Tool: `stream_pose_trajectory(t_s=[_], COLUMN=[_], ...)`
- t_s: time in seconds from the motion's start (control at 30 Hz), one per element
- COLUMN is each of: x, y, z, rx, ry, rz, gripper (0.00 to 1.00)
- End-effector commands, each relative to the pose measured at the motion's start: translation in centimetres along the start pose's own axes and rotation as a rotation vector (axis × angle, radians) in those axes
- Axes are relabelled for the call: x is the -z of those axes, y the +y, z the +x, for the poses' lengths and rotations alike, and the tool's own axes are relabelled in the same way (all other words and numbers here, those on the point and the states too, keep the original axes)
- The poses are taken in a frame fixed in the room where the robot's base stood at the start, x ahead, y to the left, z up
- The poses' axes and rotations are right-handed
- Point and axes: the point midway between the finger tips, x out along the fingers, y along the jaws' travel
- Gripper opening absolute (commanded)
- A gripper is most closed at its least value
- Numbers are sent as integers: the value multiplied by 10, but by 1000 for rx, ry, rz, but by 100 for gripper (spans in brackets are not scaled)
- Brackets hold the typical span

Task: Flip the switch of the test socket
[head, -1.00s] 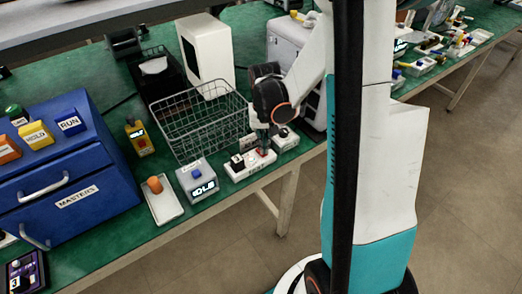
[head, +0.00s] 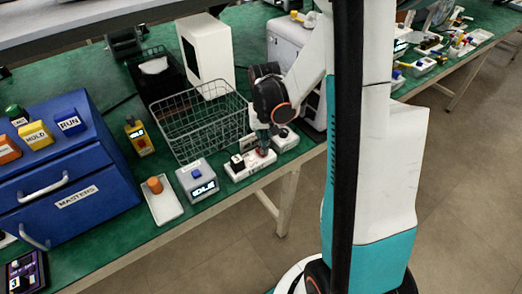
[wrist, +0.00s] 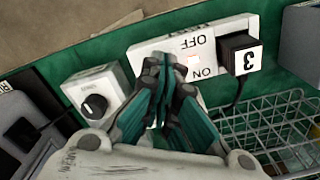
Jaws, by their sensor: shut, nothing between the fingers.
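The test socket is a white strip (head: 239,173) on the green bench, in front of the wire basket. In the head view my gripper (head: 264,150) is at the strip's right part. The fingers hide most of the switch, so its position and any contact cannot be told.
A white box with a black knob (wrist: 95,106) stands left of the strip in the wrist view. The wire basket (head: 198,121) is close behind. A grey box with a lit display (head: 197,182) and a white tray (head: 162,203) stand to the left.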

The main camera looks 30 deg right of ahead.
Motion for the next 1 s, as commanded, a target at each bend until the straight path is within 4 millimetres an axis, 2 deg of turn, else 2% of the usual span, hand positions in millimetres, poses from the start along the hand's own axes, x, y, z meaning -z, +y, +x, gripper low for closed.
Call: stream_pose_trajectory(t_s=[1.0], x=[0], y=[0], z=[14], rx=[0], ry=[0], rz=[0], gripper=[0])
